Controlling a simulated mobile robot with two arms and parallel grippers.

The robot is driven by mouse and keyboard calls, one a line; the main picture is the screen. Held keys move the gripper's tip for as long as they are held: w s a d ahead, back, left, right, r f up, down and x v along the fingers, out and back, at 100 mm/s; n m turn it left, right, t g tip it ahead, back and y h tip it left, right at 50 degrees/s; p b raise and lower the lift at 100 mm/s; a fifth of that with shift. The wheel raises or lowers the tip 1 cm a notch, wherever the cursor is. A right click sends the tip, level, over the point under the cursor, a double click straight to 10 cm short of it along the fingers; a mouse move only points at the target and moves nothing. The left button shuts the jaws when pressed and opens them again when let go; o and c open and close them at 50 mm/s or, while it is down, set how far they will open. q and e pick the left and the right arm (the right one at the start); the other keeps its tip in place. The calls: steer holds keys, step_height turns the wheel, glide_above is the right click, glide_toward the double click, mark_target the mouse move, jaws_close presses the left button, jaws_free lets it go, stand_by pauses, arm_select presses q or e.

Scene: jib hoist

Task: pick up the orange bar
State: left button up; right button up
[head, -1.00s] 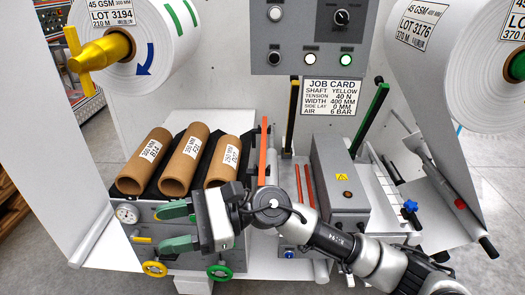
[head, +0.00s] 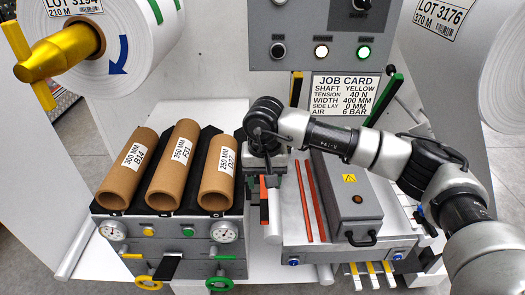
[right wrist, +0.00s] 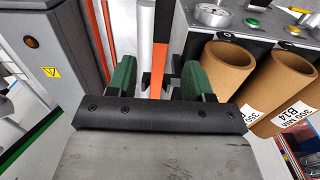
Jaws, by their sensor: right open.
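The orange bar (head: 264,188) stands in the narrow gap between the cardboard cores and the grey machine box. Most of it is hidden under my right gripper in the head view. My right gripper (right wrist: 157,80) has green fingers spread apart, one on each side of the bar's line. It is open and points down over the bar. I cannot tell whether the fingers touch it. My left gripper is not in view.
Cardboard cores (head: 175,165) lie close on the left, above a panel with gauges (head: 223,231). The grey box (head: 349,195) with a handle and two thin red rods (head: 311,200) are close on the right. A job card (head: 345,95) hangs behind.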

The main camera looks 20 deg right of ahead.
mark_target(264, 198)
steer(key=shift+w+f, duration=0.15)
steer(key=shift+f, duration=0.25)
step_height(264, 198, down, 4)
steer(key=shift+f+p, duration=0.1)
steer(key=shift+p, duration=1)
steer(key=shift+f, duration=0.55)
steer(key=c, duration=0.5)
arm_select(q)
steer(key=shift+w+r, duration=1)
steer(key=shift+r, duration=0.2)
arm_select(e)
jaws_close()
